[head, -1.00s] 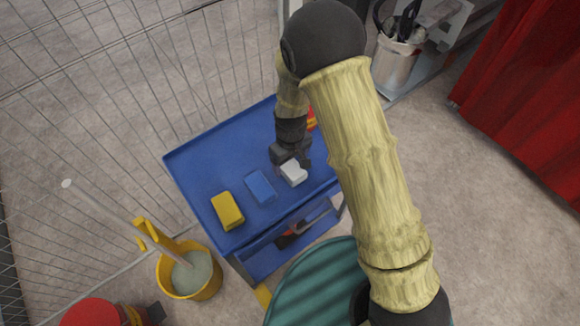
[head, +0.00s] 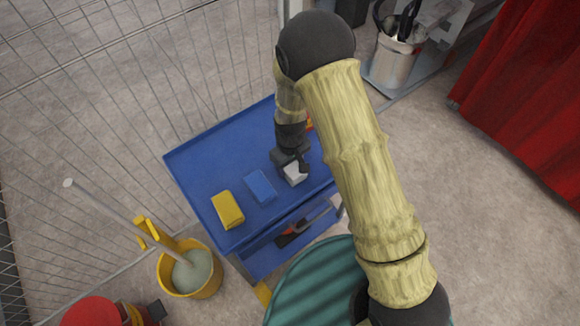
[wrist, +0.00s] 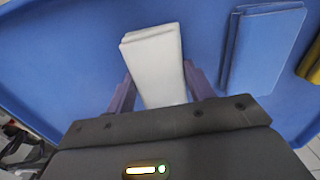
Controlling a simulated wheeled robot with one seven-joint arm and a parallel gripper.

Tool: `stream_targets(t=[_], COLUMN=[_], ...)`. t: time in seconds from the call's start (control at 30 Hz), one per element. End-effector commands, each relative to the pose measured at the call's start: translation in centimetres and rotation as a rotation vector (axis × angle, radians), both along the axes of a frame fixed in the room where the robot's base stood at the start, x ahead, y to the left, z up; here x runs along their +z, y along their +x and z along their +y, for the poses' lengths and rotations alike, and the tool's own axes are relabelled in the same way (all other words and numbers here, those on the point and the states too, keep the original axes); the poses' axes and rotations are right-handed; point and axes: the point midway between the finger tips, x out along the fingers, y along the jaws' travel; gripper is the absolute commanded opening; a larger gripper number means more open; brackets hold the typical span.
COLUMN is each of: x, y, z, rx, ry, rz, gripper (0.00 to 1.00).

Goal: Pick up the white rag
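The white rag (wrist: 155,62) is a folded block lying on the blue cart top (head: 205,160). In the head view the white rag (head: 294,174) is partly covered by my gripper (head: 292,160). In the wrist view my gripper (wrist: 160,92) has its two fingers apart, one on each side of the rag's near end. A narrow gap shows beside the fingers, so they do not look closed on it. The rag's far end extends beyond the fingertips.
A blue folded rag (head: 260,186) and a yellow one (head: 228,209) lie to the left on the cart. A yellow mop bucket (head: 192,272) stands at the cart's lower left. A wire fence (head: 100,80) runs behind. A red curtain (head: 525,90) hangs at right.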

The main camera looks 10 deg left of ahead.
Motion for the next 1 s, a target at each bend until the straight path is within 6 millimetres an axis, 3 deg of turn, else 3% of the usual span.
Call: stream_targets(t=[0.47, 1.0], x=[1.0, 9.3], y=[0.1, 0.0], z=[0.0, 0.0], rx=[-0.002, 0.0], ry=[0.002, 0.002], rz=[-0.001, -0.001], gripper=[0.31, 0.31])
